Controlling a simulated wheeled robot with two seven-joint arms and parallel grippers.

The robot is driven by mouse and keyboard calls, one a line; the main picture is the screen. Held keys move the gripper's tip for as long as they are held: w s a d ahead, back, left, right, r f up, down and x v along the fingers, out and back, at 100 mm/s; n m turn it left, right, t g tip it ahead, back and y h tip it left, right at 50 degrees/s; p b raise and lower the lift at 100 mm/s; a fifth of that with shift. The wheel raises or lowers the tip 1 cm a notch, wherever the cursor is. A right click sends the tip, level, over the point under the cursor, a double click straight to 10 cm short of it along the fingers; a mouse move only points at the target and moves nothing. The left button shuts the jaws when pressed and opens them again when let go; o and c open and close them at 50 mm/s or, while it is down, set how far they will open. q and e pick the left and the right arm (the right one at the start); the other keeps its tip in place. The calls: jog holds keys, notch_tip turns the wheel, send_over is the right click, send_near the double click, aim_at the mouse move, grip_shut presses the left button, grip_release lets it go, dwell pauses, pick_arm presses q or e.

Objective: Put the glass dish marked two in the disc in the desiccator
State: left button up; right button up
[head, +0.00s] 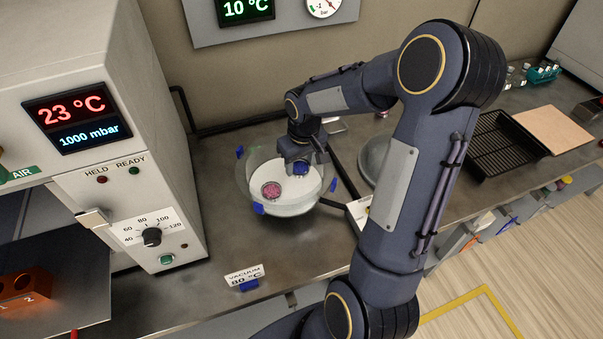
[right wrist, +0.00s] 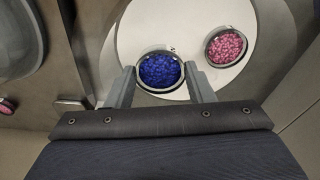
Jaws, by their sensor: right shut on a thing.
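The desiccator is an open clear glass bowl (head: 246,193) with blue clips on the bench. Its white disc (head: 293,206) also shows in the right wrist view (right wrist: 135,32). My right gripper (right wrist: 160,82) reaches down into the bowl and is shut on a round dish of blue grains (right wrist: 160,70), one finger on each side. The dish is over or on the disc; I cannot tell if it touches. A dish of pink grains (right wrist: 226,47) sits on the disc to its right; it also shows in the head view (head: 271,190). Number marks are too small to read. My left gripper is out of view.
A round glass lid (head: 374,160) lies right of the bowl, partly behind my arm. The oven cabinet (head: 160,180) stands close on the left. A small vacuum sign (head: 244,277) is at the bench's front. A black grid tray (head: 500,145) is farther right.

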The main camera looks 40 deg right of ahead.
aim_at(302, 169)
jog(key=shift+d+f, duration=0.15)
jog(key=shift+f, duration=0.15)
jog(key=f+b, duration=0.3)
jog(key=shift+w+d+f, duration=0.15)
jog(key=shift+d+f, duration=0.05)
jog(key=shift+f, duration=0.1)
jog(key=shift+r, duration=0.15)
jog(key=o, duration=0.7)
